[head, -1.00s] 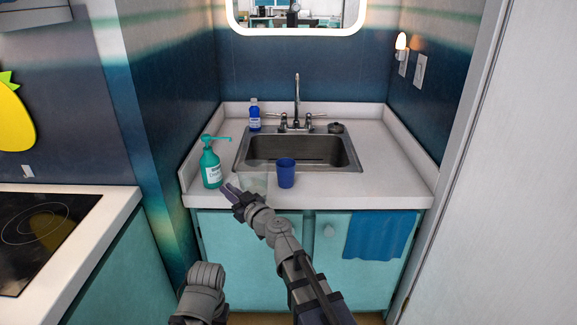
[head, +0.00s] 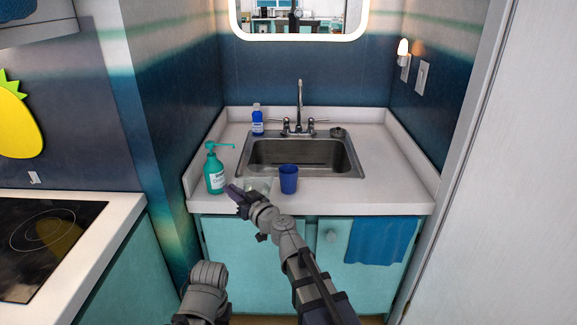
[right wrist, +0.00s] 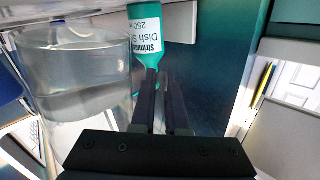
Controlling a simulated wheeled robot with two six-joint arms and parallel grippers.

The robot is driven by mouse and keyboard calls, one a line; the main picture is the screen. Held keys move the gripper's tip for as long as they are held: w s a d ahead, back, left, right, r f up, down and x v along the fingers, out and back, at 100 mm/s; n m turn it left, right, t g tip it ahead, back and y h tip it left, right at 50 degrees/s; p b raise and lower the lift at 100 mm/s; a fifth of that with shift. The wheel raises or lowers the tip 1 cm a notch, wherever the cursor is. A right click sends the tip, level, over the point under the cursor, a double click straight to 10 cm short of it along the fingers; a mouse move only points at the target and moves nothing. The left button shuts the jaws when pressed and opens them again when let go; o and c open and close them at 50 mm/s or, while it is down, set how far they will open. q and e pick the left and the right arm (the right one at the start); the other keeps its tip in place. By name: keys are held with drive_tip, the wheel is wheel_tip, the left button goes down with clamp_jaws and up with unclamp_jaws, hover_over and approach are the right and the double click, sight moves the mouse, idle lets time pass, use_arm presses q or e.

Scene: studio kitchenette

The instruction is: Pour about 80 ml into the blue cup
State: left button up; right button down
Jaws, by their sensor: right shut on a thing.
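The blue cup (head: 289,180) stands upright on the counter in front of the sink, in the head view. My right gripper (head: 236,192) is left of the cup, near the counter's front edge. It is shut on a clear container (head: 262,184), which is between the gripper and the cup and hard to make out there. In the right wrist view the clear container (right wrist: 75,85) is large, beside my fingers (right wrist: 160,105), with greyish liquid inside. My left gripper is not seen.
A green pump bottle (head: 215,170) of dish soap stands left of my right gripper; it also shows in the right wrist view (right wrist: 150,35). A blue bottle (head: 257,122) stands behind the sink (head: 300,157). The counter right of the cup is clear.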

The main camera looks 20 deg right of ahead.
sight(238, 179)
drive_tip(key=d+r+m+p, duration=0.1)
drive_tip(key=w+d+r+m+p, duration=0.1)
drive_tip(key=r+m, duration=0.1)
drive_tip(key=shift+w+p, duration=0.1)
drive_tip(key=shift+p, duration=0.25)
drive_tip(key=shift+w+d+r+m+p, duration=0.25)
drive_tip(key=shift+d+r+m+p, duration=0.15)
drive_tip(key=shift+r+p, duration=0.15)
drive_tip(key=shift+w+d+r+m+p, duration=0.2)
drive_tip(key=shift+d+r+m+p, duration=0.1)
drive_tip(key=shift+r+m+p, duration=0.2)
drive_tip(key=shift+w+d+r+m+g+p, duration=0.15)
drive_tip(key=shift+d+r+m+p, duration=0.1)
drive_tip(key=shift+r+m+p, duration=0.25)
drive_tip(key=shift+w+d+r+m+g+p, duration=0.1)
drive_tip(key=shift+d+r+m+g+p, duration=0.1)
drive_tip(key=shift+r+m+p, duration=0.3)
drive_tip(key=shift+w+d+r+m+p, duration=0.15)
drive_tip(key=shift+r+m+p, duration=0.25)
drive_tip(key=shift+p, duration=0.2)
drive_tip(key=shift+w+d+r+m+p, duration=0.1)
drive_tip(key=shift+d+r+m+p, duration=0.15)
drive_tip(key=shift+r+m+p, duration=0.3)
drive_tip(key=shift+w+d+r+m+y+p, duration=0.2)
drive_tip(key=shift+d+r+m+y+p, duration=0.15)
drive_tip(key=shift+r+m+p, duration=0.35)
